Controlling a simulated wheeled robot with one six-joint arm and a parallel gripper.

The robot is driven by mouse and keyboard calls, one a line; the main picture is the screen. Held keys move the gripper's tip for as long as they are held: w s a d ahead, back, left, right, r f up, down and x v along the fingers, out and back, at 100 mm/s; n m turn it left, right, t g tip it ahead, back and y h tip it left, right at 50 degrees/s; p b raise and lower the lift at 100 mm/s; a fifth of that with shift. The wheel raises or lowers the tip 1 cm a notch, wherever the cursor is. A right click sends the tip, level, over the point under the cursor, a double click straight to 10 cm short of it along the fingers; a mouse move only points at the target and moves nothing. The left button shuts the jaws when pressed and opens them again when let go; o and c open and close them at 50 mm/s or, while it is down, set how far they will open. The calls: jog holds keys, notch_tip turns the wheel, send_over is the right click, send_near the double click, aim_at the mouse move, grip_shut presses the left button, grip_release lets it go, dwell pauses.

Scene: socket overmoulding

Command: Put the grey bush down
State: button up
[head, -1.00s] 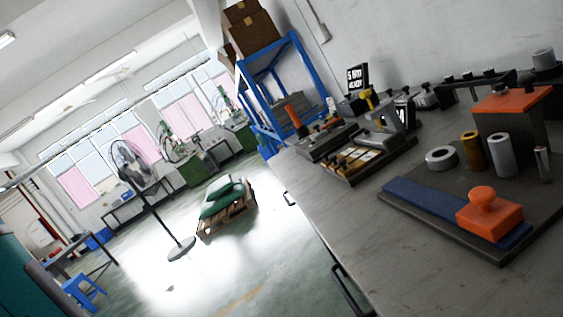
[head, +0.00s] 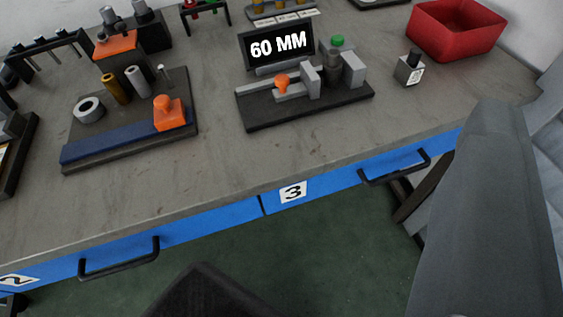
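My gripper is not in view, and I see no bush held in it. A grey upright cylinder (head: 137,81) stands on a dark board (head: 182,84), close to a brass-coloured cylinder (head: 115,88). A grey ring (head: 89,109) lies to their left. I cannot tell which of these grey pieces, if any, is the grey bush. The board also bears an orange-knobbed block (head: 169,116) and a blue strip (head: 110,145) along its front.
A measuring fixture (head: 290,113) with a "60 MM" display (head: 278,47) stands mid-bench. A red bin (head: 450,35) is at the back right, with a small grey block (head: 409,68) before it. The front bench top (head: 215,175) is clear; drawer handles (head: 118,262) jut out below.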

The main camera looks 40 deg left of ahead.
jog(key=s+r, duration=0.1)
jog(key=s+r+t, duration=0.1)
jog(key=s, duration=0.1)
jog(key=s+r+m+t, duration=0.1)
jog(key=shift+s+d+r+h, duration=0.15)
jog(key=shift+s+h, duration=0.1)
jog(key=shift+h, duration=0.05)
